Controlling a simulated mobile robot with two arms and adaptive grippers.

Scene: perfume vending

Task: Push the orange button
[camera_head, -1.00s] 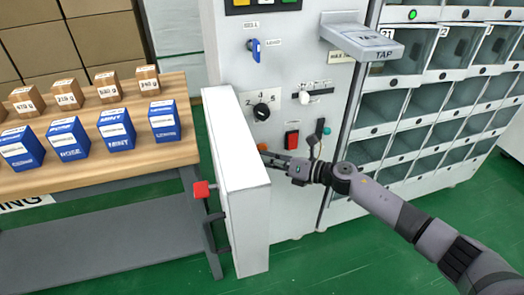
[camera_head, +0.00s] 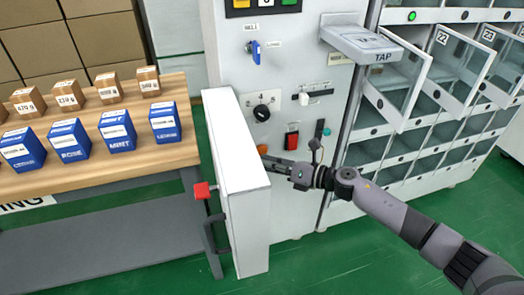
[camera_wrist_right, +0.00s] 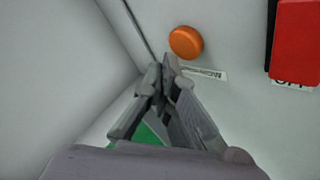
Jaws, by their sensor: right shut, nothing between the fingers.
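The orange button (camera_wrist_right: 186,42) is a round knob on the white machine panel in the right wrist view. In the head view the orange button (camera_head: 262,149) shows small, beside the open white panel door. My right gripper (camera_wrist_right: 166,66) is shut and empty. Its fingertips are just below and left of the button in the wrist view; I cannot tell whether they touch it. In the head view my right gripper (camera_head: 268,160) reaches in from the right, close to the button. My left gripper is not in view.
A red switch (camera_head: 291,138) is right of the button. The white door (camera_head: 245,190) stands open on the left. A tray marked TAP (camera_head: 362,42) juts out above. Several clear compartment doors (camera_head: 455,62) stick out at the right. A table with boxes (camera_head: 60,185) is left.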

